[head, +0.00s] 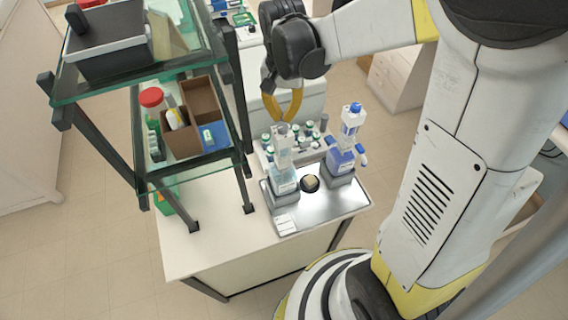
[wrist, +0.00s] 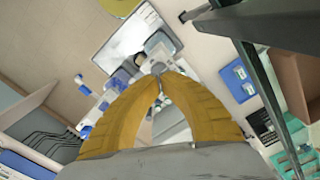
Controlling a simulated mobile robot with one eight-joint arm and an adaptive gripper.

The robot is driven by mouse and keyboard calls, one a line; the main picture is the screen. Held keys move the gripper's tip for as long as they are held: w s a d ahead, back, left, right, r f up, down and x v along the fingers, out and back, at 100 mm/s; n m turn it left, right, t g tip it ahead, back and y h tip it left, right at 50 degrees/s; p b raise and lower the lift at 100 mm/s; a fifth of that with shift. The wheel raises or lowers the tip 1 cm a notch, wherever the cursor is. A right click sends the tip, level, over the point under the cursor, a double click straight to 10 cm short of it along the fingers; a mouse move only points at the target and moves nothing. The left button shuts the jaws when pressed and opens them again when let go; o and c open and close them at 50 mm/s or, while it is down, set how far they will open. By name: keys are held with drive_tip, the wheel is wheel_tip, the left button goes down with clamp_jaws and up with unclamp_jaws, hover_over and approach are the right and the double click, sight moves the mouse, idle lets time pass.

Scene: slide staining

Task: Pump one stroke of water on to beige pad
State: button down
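A clear pump bottle with a white label (head: 284,178) stands on a metal tray (head: 335,202) on the bench. The beige pad (head: 311,182) sits in a small dark round holder between this bottle and a blue-liquid pump bottle (head: 340,160) on the right. The dark holder also shows in the wrist view (wrist: 139,60). My gripper (head: 284,121) points down just above or at the top of the clear bottle. Its yellow fingers meet at the tips (wrist: 158,77), with nothing clearly held between them. Whether they touch the pump top cannot be told.
A rack of small bottles (head: 304,137) stands behind the pump bottles. A glass-shelved stand (head: 241,95) with boxes and a red-capped jar (head: 152,98) rises close to the left of my gripper. The bench front (head: 215,237) is bare.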

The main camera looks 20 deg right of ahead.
wheel_tip(320, 180, up, 5)
drive_tip(key=p, duration=0.3)
idle(0.7)
drive_tip(key=shift+s+f+b, duration=0.1)
drive_tip(key=shift+f+b, duration=0.25)
drive_tip(key=shift+b, duration=0.1)
drive_tip(key=s+f+n+t+b, duration=0.2)
drive_tip(key=s+f+b, duration=0.2)
drive_tip(key=f+b, duration=0.4)
drive_tip(key=s+f+n+t+b, duration=0.2)
drive_tip(key=s+f+b, duration=0.2)
drive_tip(key=f+b, duration=0.5)
drive_tip(key=s+f+n+t+b, duration=0.2)
drive_tip(key=f+b, duration=0.7)
drive_tip(key=b, duration=0.7)
drive_tip(key=shift+s+t, duration=0.6)
drive_tip(key=shift+s, duration=0.65)
